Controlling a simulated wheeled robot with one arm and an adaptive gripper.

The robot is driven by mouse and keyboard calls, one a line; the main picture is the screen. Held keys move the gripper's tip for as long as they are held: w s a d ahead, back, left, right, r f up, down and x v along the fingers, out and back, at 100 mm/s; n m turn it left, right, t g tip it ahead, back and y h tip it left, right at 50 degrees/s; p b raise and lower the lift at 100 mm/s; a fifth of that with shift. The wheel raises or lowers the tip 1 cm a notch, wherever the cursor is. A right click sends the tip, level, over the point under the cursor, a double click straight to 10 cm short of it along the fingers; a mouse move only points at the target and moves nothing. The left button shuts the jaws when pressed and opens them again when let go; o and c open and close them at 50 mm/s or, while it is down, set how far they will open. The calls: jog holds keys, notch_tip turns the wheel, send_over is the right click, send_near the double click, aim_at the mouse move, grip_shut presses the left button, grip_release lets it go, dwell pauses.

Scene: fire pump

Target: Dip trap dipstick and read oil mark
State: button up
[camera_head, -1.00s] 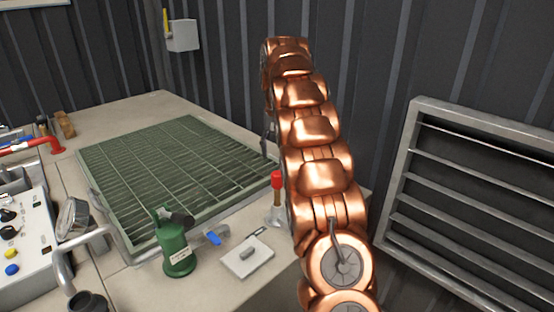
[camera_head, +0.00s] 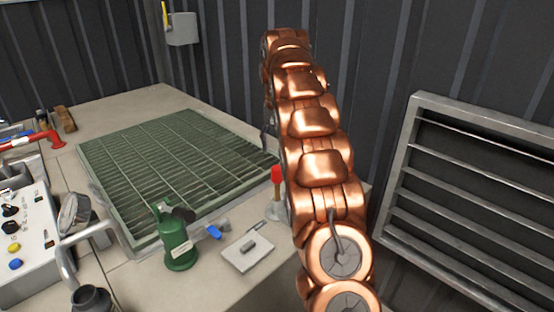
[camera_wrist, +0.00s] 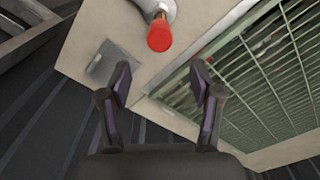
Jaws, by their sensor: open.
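A red-capped stick (camera_head: 277,176) with an orange-brown stem, likely the dipstick, stands upright in a pale grey fitting (camera_head: 274,211) near the bench's right edge. In the wrist view its red cap (camera_wrist: 160,37) is at upper centre, with the fitting (camera_wrist: 142,8) behind it. My gripper (camera_wrist: 160,82) is open and empty, its two dark fingers apart below the cap in the picture, not touching it. In the head view my copper arm rises just right of the stick, and the gripper is mostly hidden. No oil mark shows.
A green grating (camera_head: 165,165) covers much of the bench. A green oil can (camera_head: 177,240), a blue-handled valve (camera_head: 214,232) and a white pad (camera_head: 247,253) are near the stick. A louvred metal frame (camera_head: 400,180) stands at right. A flat grey plate (camera_wrist: 108,66) lies beside the stick.

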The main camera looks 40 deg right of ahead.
aim_at(277, 167)
jog(key=shift+s+f+p, duration=0.1)
jog(key=shift+f+p, duration=1.35)
jog(key=shift+f, duration=3.35)
grip_shut()
